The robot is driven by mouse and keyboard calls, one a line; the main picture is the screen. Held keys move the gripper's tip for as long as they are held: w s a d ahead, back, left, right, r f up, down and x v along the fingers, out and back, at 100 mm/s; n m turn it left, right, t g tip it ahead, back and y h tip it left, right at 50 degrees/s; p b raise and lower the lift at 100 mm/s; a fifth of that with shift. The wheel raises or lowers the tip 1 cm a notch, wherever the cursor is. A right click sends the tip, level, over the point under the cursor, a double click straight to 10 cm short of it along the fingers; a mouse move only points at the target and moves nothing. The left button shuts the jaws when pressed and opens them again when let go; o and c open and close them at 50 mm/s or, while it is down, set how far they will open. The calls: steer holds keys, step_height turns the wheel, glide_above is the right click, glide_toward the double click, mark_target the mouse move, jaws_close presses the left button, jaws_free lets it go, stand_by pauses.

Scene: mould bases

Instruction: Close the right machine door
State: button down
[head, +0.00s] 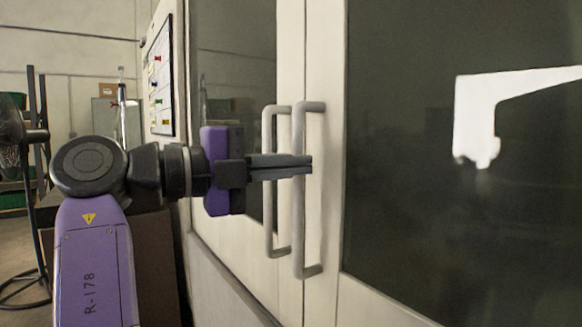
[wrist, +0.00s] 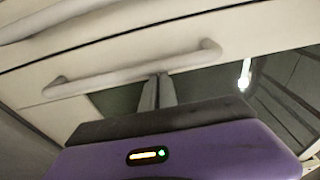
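The right machine door (head: 325,60) is cream with a large dark window and fills the right of the head view. It looks level with the left door, with a thin dark seam between them. Its grey bar handle (head: 299,225) stands upright beside the left door's handle (head: 269,215). My gripper (head: 312,163) points right, its fingers crossing in front of both handles in the head view. In the wrist view the fingers (wrist: 158,85) lie close together, their tips at one bar handle (wrist: 135,75). No object shows between them; contact with the handle is unclear.
The left door (head: 290,60) with its dark window is beside my arm. A board with coloured magnets (head: 160,80) hangs on the machine's side. A black stand fan (head: 12,135) and a dark box (head: 155,260) are at the left.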

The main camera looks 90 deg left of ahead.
steer(key=shift+s+a+f, duration=0.1)
steer(key=shift+s+a, duration=0.15)
steer(key=shift+s, duration=0.15)
steer(key=v, duration=0.7)
steer(key=shift+d, duration=0.4)
